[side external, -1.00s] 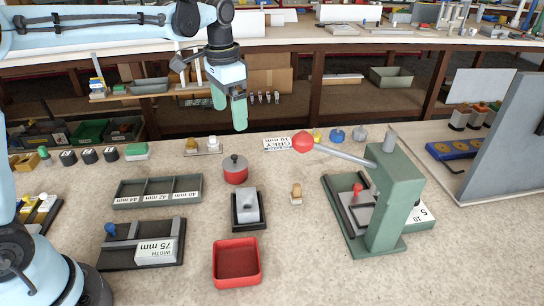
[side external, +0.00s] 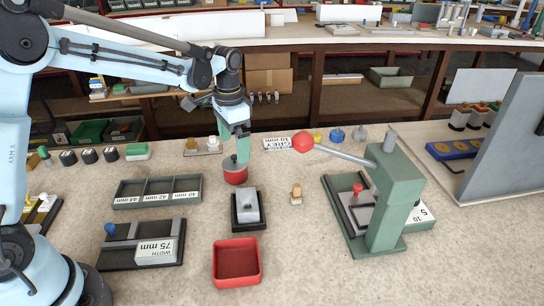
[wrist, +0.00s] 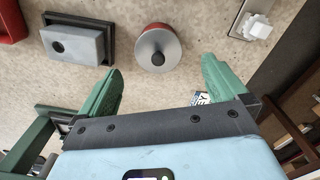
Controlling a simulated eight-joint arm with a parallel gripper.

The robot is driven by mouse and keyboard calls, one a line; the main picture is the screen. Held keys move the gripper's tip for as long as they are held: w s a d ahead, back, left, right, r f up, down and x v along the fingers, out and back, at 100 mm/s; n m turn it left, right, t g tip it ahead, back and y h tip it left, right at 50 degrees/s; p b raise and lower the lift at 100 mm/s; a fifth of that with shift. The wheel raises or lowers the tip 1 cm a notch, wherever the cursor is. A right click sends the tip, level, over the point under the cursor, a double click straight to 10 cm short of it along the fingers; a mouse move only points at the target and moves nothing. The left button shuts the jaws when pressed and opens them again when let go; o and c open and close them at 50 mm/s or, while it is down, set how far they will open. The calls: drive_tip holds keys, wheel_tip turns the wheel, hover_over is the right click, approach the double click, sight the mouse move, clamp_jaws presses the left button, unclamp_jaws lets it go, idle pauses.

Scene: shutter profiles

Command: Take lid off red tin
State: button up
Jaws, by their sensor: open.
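The red tin (side external: 236,178) stands upright on the bench with its grey lid (side external: 229,165) on top. In the wrist view the lid (wrist: 147,46) is a grey disc with a dark round knob (wrist: 158,59), and a rim of the red tin (wrist: 174,31) shows around it. My gripper (side external: 239,148) is just above the tin, pointing down, and hides part of the lid in the side view. In the wrist view my gripper (wrist: 158,82) has its two green fingers wide apart, one on each side of the knob, with nothing between them.
A grey block in a black tray (side external: 248,208) stands in front of the tin, and an open red bin (side external: 237,263) is nearer. A green three-part tray (side external: 157,192) lies left. A green lever press (side external: 385,195) with a red ball handle stands right.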

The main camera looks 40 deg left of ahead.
sight(234, 155)
drive_tip(key=shift+s+f, duration=0.2)
drive_tip(key=shift+f, duration=1.65)
drive_tip(key=shift+c, duration=0.4)
drive_tip(key=c, duration=1)
drive_tip(key=shift+r, duration=0.15)
